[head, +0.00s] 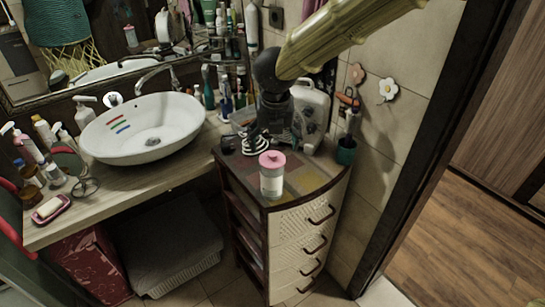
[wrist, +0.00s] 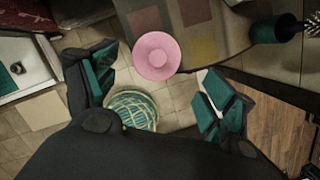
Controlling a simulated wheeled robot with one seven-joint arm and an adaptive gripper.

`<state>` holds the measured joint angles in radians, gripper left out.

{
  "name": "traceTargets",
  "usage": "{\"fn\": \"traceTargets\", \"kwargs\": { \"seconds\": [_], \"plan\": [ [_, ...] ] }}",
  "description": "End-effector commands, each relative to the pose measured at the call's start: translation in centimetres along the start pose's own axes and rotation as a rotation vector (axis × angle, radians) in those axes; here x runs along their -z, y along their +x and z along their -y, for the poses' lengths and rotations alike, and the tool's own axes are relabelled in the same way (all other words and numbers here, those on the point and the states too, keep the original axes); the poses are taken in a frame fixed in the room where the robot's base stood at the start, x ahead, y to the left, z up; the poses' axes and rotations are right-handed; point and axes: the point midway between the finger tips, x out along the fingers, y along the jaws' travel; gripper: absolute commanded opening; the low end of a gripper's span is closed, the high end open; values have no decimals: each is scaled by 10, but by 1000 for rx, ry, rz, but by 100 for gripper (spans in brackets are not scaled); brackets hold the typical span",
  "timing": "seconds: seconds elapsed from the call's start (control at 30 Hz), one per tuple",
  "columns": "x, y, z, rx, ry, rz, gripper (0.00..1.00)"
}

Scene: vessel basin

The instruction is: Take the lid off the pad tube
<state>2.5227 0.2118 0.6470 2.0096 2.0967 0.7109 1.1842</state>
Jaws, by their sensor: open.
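The pad tube (head: 271,183) is a pale cylinder standing upright on top of the drawer cabinet, near its front edge. Its pink lid (head: 272,159) sits on it. In the wrist view the pink lid (wrist: 157,55) shows from above as a round disc with a smaller raised centre, and it hides the tube body. My gripper (head: 262,145) is behind and slightly above the lid in the head view. In the wrist view my gripper (wrist: 158,90) has its two fingers spread wide, with the lid between and just beyond them. The fingers hold nothing.
The cabinet top (head: 302,182) has bare room right of the tube. A white canister (head: 311,112) stands behind my gripper. A green cup (head: 346,150) is at the right by the wall. A basin (head: 143,127) and bottles are left. A woven basket (wrist: 132,109) shows below.

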Motion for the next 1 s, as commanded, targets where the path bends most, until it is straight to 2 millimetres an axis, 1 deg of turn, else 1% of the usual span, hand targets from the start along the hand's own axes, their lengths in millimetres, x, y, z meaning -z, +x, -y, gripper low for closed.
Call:
{"fn": "traceTargets", "kwargs": {
  "seconds": [0.27, 0.47, 0.5, 0.63, 0.77, 0.97, 1.0],
  "plan": [
    [-1, 14, -1, 3, 1, -2, 83],
    [-2, 34, -4, 4, 0, -2, 83],
    [-2, 40, -4, 4, 2, -2, 83],
    [-2, 51, -4, 2, 2, 0, 83],
    [-2, 56, -4, 1, 2, 0, 83],
    [-2, 56, -4, 1, 2, 0, 83],
    [-2, 56, -4, 1, 2, 0, 78]
  ]
}}
